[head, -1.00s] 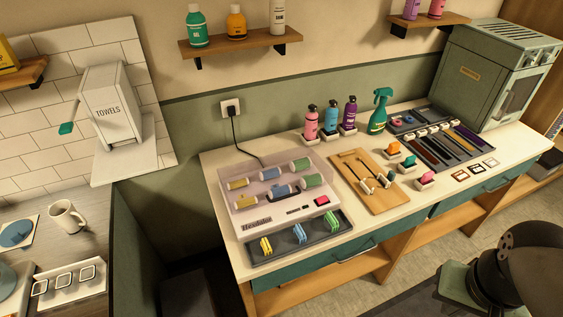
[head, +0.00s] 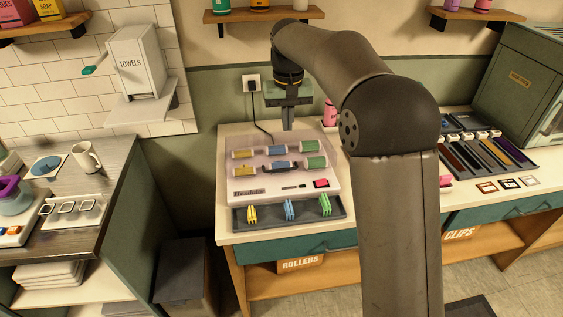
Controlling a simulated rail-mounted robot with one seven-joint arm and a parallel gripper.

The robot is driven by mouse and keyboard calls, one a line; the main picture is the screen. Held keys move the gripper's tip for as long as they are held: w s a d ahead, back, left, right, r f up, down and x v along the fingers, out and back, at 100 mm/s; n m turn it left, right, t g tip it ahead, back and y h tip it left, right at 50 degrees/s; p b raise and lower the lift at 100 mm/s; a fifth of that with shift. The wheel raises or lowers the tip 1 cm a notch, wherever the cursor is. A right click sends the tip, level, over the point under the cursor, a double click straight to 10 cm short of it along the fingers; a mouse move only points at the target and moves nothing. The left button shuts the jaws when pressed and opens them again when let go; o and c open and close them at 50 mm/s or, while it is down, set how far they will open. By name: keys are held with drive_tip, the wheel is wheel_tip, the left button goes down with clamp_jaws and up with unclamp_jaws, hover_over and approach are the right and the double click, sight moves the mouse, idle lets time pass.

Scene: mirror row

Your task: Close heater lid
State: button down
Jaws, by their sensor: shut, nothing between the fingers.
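The heater (head: 240,193) is a pale box on the white counter, with two rows of yellow, blue and green rollers (head: 313,146) on its top. It has a red switch (head: 321,183) at its front right. A clear, pinkish lid seems to be there, but I cannot make out its edges or tell its angle. My gripper (head: 288,126) points down above the back edge of the heater, near its middle. Its fingers are together and empty. I cannot tell whether they touch the lid.
A dark tray (head: 240,222) with coloured clips lies in front of the heater. A wall socket (head: 251,84) with a black cord is behind it. A pink bottle (head: 329,114) stands to the right, partly behind my arm. My arm hides the counter's middle. A towel dispenser (head: 139,62) hangs at left.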

sight(279, 154)
drive_tip(key=f, duration=0.5)
drive_tip(key=w+a+f+p, duration=0.1)
drive_tip(key=f, duration=0.4)
drive_tip(key=f+p, duration=0.1)
drive_tip(key=f, duration=0.4)
drive_tip(key=shift+w+a, duration=0.2)
drive_tip(key=shift+w, duration=0.2)
